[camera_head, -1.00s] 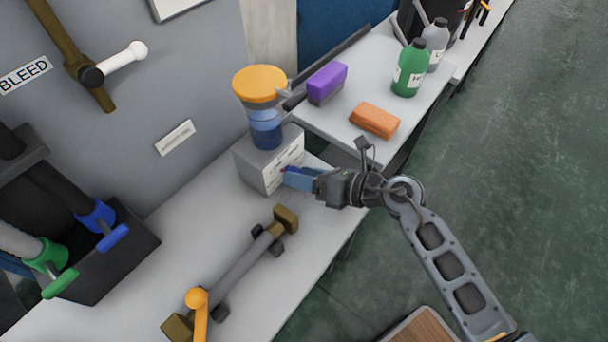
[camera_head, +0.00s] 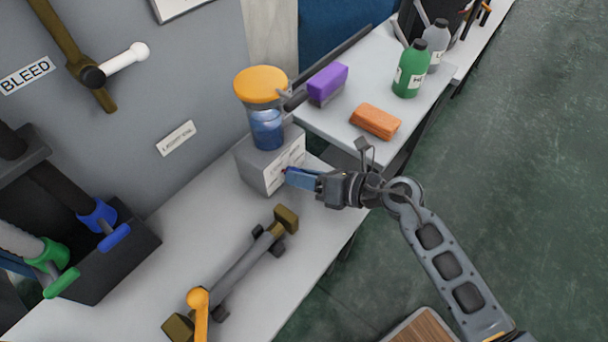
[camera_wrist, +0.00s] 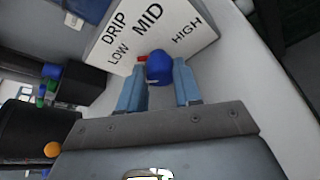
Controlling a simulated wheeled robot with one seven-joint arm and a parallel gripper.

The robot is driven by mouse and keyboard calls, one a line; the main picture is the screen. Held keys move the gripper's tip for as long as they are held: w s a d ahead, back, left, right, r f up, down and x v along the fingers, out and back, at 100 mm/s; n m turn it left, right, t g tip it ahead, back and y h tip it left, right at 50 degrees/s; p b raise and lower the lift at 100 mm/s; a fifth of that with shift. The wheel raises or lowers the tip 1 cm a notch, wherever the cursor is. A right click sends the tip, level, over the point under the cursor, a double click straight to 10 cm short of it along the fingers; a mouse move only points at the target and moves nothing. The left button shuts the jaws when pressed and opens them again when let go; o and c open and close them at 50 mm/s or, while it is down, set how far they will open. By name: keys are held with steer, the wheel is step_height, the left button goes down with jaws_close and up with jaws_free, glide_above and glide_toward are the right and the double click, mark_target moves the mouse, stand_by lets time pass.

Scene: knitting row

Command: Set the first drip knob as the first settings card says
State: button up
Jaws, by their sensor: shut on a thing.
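The first drip knob (camera_wrist: 158,70) is a blue round knob with a small red pointer, in the wrist view. It sits on a white dial face (camera_wrist: 105,45) marked DRIP, LOW, MID and HIGH. The pointer is on the knob's left side, towards LOW. My gripper (camera_wrist: 159,66) has its two blue fingers on either side of the knob and is shut on it. In the head view, my gripper (camera_head: 292,177) is at the front of a grey box (camera_head: 255,172), hiding the knob. A small white card (camera_head: 176,138) hangs on the wall; its text is unreadable.
An orange-capped container (camera_head: 263,110) with blue contents stands on the box. A bar with an orange lever (camera_head: 198,300) lies on the bench. A purple block (camera_head: 327,82), an orange block (camera_head: 375,121) and a green bottle (camera_head: 410,70) stand on the bench behind.

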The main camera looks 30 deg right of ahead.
steer(key=shift+r+m+y+p, duration=0.15)
steer(key=shift+m+y+p, duration=0.15)
steer(key=shift+m+p, duration=0.35)
steer(key=shift+d+f+m+y+p, duration=0.1)
steer(key=shift+f+m+y+p, duration=0.1)
steer(key=shift+m+y+p, duration=0.15)
steer(key=o, duration=1)
steer(key=shift+o, duration=0.2)
steer(key=v, duration=0.7)
steer(key=shift+s+d, duration=0.15)
steer(key=shift+s, duration=0.2)
